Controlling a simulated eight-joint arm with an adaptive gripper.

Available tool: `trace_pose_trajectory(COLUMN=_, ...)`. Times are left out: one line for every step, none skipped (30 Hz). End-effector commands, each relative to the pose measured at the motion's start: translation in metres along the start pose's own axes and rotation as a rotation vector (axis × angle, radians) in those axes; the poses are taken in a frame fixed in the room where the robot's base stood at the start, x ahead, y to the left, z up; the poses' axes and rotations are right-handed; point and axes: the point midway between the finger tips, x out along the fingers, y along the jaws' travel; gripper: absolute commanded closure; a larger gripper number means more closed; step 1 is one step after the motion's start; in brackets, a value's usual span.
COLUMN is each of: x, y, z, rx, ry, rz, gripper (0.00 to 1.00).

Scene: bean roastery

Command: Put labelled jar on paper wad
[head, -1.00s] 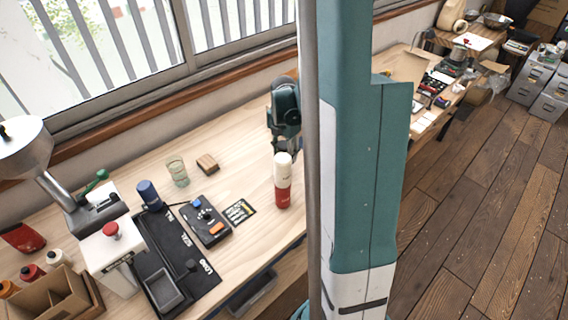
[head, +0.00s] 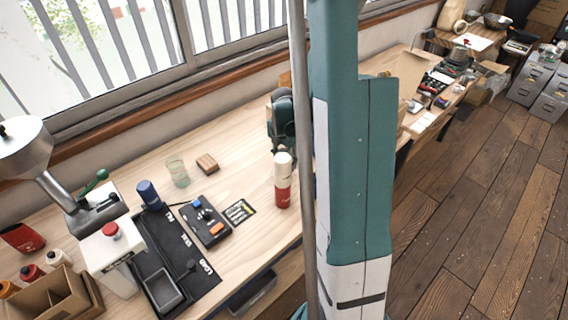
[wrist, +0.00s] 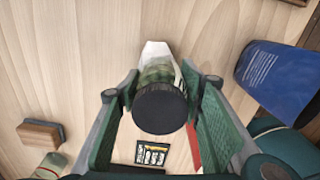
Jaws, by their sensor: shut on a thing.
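My gripper (wrist: 162,112) is shut on a jar with a round black lid (wrist: 160,108) and a greenish body, seen from above the lid in the wrist view. A white faceted patch (wrist: 155,49) shows at the jar's far end; I cannot tell whether it is the jar's label or the paper wad. In the head view my gripper (head: 283,145) is over the back of the wooden bench, and the jar cannot be made out there. No other paper wad can be made out.
A blue container with white print (wrist: 278,80) lies close right of the gripper. My column hides part of the bench.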

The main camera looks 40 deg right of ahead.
Motion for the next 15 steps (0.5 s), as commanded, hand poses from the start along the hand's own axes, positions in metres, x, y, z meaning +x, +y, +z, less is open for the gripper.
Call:
trace_pose_trajectory(x=-0.0002, y=0.0000, z=0.0000, rx=0.000, ry=0.000, rz=0.000, gripper=0.79)
trace_pose_trajectory(x=-0.0002, y=0.0000, z=0.0000, rx=0.000, ry=0.000, rz=0.000, gripper=0.79)
trace_pose_trajectory(x=-0.0003, y=0.0001, z=0.0000, rx=0.000, ry=0.000, rz=0.000, gripper=0.79)
trace_pose_trajectory(x=-0.0003, y=0.0001, z=0.0000, rx=0.000, ry=0.000, rz=0.000, gripper=0.79)
trace_pose_trajectory(x=-0.0003, y=0.0001, z=0.0000, rx=0.000, ry=0.000, rz=0.000, gripper=0.79)
trace_pose_trajectory(x=0.0000, y=0.0001, z=0.0000, rx=0.000, ry=0.000, rz=0.000, gripper=0.79)
trace_pose_trajectory(x=0.0005, y=0.0001, z=0.0001, rx=0.000, ry=0.000, rz=0.000, gripper=0.79)
trace_pose_trajectory(x=0.0012, y=0.0001, z=0.0001, rx=0.000, ry=0.000, rz=0.000, gripper=0.79)
trace_pose_trajectory(x=0.0023, y=0.0000, z=0.0000, rx=0.000, ry=0.000, rz=0.000, gripper=0.79)
trace_pose_trajectory(x=0.0031, y=0.0000, z=0.0000, rx=0.000, ry=0.000, rz=0.000, gripper=0.79)
trace_pose_trajectory(x=0.0038, y=0.0001, z=0.0000, rx=0.000, ry=0.000, rz=0.000, gripper=0.79)
trace_pose_trajectory(x=0.0035, y=0.0001, z=0.0001, rx=0.000, ry=0.000, rz=0.000, gripper=0.60)
trace_pose_trajectory(x=0.0031, y=0.0001, z=0.0001, rx=0.000, ry=0.000, rz=0.000, gripper=0.57)
trace_pose_trajectory(x=0.0030, y=0.0001, z=0.0001, rx=0.000, ry=0.000, rz=0.000, gripper=0.53)
trace_pose_trajectory(x=0.0029, y=0.0001, z=0.0000, rx=0.000, ry=0.000, rz=0.000, gripper=0.48)
